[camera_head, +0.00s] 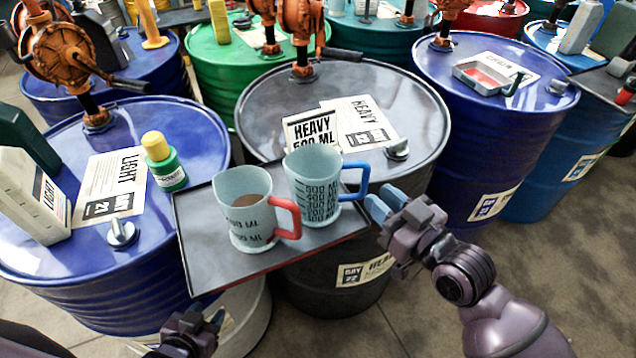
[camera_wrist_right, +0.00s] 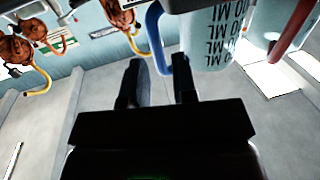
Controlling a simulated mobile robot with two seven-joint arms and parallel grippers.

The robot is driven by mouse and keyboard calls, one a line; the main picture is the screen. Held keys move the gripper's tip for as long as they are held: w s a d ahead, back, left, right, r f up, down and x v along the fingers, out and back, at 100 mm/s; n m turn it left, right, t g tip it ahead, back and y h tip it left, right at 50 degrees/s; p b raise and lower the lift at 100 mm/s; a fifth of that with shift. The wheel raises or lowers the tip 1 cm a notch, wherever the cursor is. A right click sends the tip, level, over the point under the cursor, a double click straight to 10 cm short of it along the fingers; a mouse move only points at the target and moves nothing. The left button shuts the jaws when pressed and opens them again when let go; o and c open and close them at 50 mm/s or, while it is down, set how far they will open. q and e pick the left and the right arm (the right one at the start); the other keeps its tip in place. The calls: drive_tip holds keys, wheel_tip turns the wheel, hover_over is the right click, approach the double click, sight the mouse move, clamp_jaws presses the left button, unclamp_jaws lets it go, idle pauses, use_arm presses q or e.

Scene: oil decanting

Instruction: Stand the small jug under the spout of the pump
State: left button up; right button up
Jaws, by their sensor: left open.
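Which is the small jug is hard to tell. My right gripper (camera_head: 381,207) is open and empty at the blue handle; the right wrist view shows that handle (camera_wrist_right: 154,35) just beyond and between the fingers (camera_wrist_right: 160,80). My left gripper (camera_head: 204,318) is open, low in front of the tray. An orange pump (camera_head: 300,25) stands on the grey drum.
The grey drum (camera_head: 260,100) bears a card reading HEAVY 500 ML (camera_head: 309,130). Another orange pump (camera_head: 50,50) stands on the blue LIGHT drum (camera_head: 205,135), with a green bottle (camera_head: 168,170) and white container (camera_head: 30,190). Floor is clear at right.

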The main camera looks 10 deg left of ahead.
sight(363, 194)
drive_tip(key=shift+f+x, duration=0.15)
drive_tip(key=shift+x, duration=1.1)
drive_tip(key=shift+f+x, duration=0.2)
drive_tip(key=shift+x, duration=1.05)
drive_tip(key=shift+w+d, duration=0.15)
clamp_jaws()
